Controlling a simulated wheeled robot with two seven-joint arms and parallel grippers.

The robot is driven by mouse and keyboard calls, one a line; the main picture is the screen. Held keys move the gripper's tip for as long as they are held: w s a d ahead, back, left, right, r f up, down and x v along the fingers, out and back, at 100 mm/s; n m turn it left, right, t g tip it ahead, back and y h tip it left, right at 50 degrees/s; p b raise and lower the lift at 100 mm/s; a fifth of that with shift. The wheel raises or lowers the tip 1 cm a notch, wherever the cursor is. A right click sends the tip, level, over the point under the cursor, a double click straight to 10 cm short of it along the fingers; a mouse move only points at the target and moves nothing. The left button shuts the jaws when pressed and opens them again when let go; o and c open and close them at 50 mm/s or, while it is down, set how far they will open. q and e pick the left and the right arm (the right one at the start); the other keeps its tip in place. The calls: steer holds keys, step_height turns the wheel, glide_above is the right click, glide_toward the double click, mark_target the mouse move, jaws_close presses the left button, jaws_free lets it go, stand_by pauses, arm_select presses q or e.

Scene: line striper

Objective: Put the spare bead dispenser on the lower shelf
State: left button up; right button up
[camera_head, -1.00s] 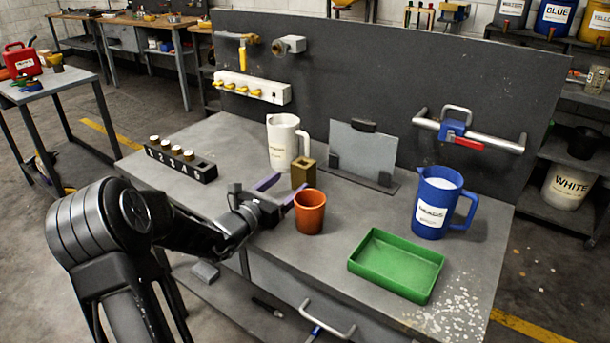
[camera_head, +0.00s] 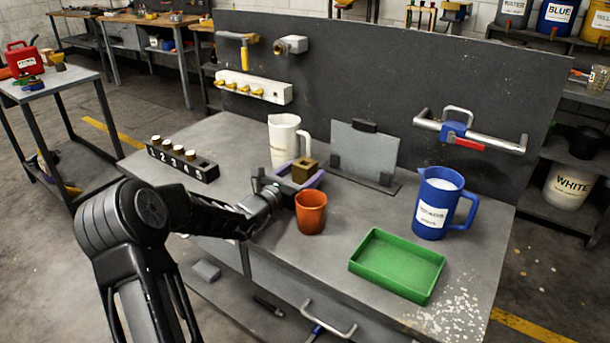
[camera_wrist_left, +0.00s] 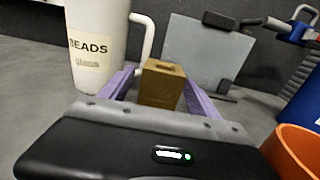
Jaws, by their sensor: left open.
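No thing in view is marked as the spare bead dispenser, and I cannot tell which it is. A brass-coloured block with a hole in its top (camera_head: 304,171) stands on the bench top. My left gripper (camera_head: 306,168) is open, with its purple fingers on either side of the block; the wrist view shows the block (camera_wrist_left: 162,84) between them, with no clear grip. A white jug (camera_head: 283,140), labelled BEADS in the wrist view (camera_wrist_left: 97,42), stands just behind. A lower shelf (camera_head: 225,300) shows under the bench, partly hidden by my arm. My right gripper is out of view.
An orange cup (camera_head: 311,213) stands close to my left gripper. A green tray (camera_head: 397,264), a blue jug (camera_head: 432,210), a grey plate in a stand (camera_head: 362,150) and a numbered rack (camera_head: 183,162) are on the bench. A grey block (camera_head: 206,270) lies on the lower shelf.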

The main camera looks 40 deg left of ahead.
arm_select(q)
steer(key=shift+w, duration=0.55)
steer(key=shift+c, duration=0.4)
jaws_close()
stand_by(0.4)
steer(key=shift+r, duration=0.1)
